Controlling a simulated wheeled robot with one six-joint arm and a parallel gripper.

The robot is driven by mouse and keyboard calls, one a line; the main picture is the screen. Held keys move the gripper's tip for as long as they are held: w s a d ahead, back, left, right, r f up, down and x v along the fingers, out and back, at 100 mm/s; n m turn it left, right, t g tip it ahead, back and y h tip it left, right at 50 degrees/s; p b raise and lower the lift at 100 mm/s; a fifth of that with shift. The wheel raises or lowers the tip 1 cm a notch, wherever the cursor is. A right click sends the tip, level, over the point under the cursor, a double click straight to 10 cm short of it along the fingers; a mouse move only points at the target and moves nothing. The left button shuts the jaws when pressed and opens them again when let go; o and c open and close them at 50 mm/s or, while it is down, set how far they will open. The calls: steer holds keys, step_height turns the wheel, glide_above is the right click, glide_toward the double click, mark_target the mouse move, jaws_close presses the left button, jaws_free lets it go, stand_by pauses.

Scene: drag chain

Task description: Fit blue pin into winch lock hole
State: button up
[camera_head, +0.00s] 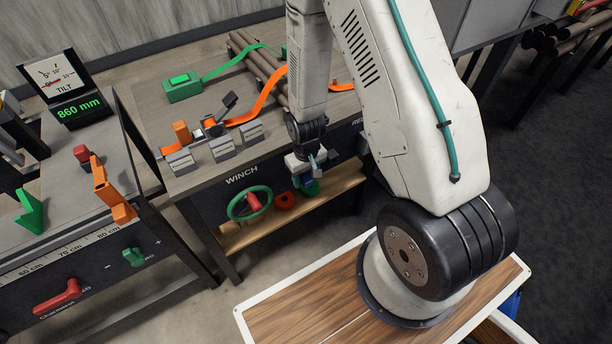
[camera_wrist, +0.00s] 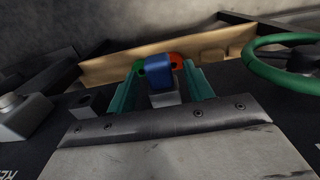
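The blue pin (camera_wrist: 158,73) shows as a blue head above a small grey block (camera_wrist: 165,99) in the wrist view. It is between the two teal fingers of my gripper (camera_wrist: 163,78), which stand apart, with a visible gap on the right side. In the head view my gripper (camera_head: 312,166) points down at the front of the winch bench (camera_head: 230,190), right of the WINCH label. A bit of blue (camera_head: 297,182) shows beside the fingers there. The lock hole itself cannot be made out.
A green handwheel (camera_head: 249,203) with a red grip is left of my gripper. A red ring (camera_head: 285,201) and a green ring (camera_head: 310,187) are close below it. A wooden shelf (camera_head: 290,217) runs under the bench. Orange and green straps lie on top.

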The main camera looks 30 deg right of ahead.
steer(key=shift+r, duration=0.1)
step_height(320, 180, up, 8)
steer(key=shift+f, duration=0.2)
stand_by(0.6)
steer(key=s+g, duration=0.2)
steer(key=s, duration=0.1)
step_height(320, 180, up, 23)
glide_above(306, 178)
steer(key=s+a, duration=0.2)
steer(key=s, duration=1.1)
steer(key=s+r+t, duration=0.3)
steer(key=s+r, duration=0.5)
steer(key=r, duration=0.4)
steer(key=shift+a+r, duration=0.2)
steer(key=shift+a, duration=0.1)
